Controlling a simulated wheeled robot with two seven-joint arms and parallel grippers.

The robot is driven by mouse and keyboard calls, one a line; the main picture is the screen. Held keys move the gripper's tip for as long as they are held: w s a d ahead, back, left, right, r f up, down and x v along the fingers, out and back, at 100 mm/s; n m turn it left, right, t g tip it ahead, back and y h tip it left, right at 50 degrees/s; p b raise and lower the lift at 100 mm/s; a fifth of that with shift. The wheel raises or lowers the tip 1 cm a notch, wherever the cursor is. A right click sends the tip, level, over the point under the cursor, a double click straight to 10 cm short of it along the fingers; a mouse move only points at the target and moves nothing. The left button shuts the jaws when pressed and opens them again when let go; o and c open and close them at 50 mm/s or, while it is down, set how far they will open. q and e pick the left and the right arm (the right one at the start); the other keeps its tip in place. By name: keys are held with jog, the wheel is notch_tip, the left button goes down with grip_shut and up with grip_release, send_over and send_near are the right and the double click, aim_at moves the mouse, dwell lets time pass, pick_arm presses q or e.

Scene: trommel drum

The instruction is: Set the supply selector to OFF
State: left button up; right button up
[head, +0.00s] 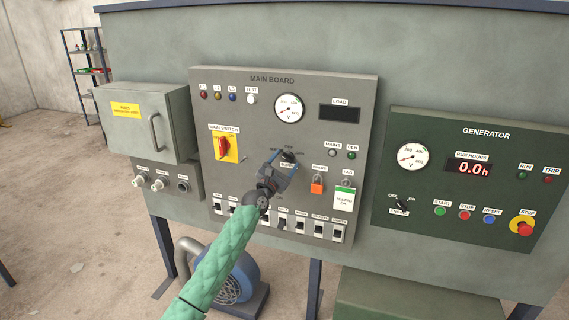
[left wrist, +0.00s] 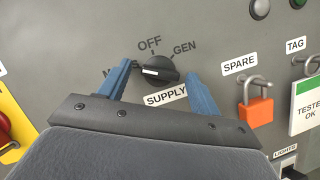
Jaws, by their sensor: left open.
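The supply selector (left wrist: 160,69) is a black rotary knob on the grey main board (head: 365,90). Its white pointer mark is on the left side, toward the partly hidden label starting with M. OFF is printed above the knob and GEN at its upper right. The selector also shows in the head view (head: 289,156), just beyond the fingertips. My left gripper (head: 282,164) is open, its blue fingers on either side of the knob in the left wrist view (left wrist: 159,73). I cannot tell whether they touch it. My right gripper is not in view.
The red main switch (head: 224,147) on a yellow plate is to the left. An orange padlock (head: 317,188) and a green-white tag (head: 344,199) hang to the right. A row of breakers (head: 300,222) lies below. The generator panel (head: 465,225) is further right.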

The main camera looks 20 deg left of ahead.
pick_arm(q)
jog(key=c, duration=1)
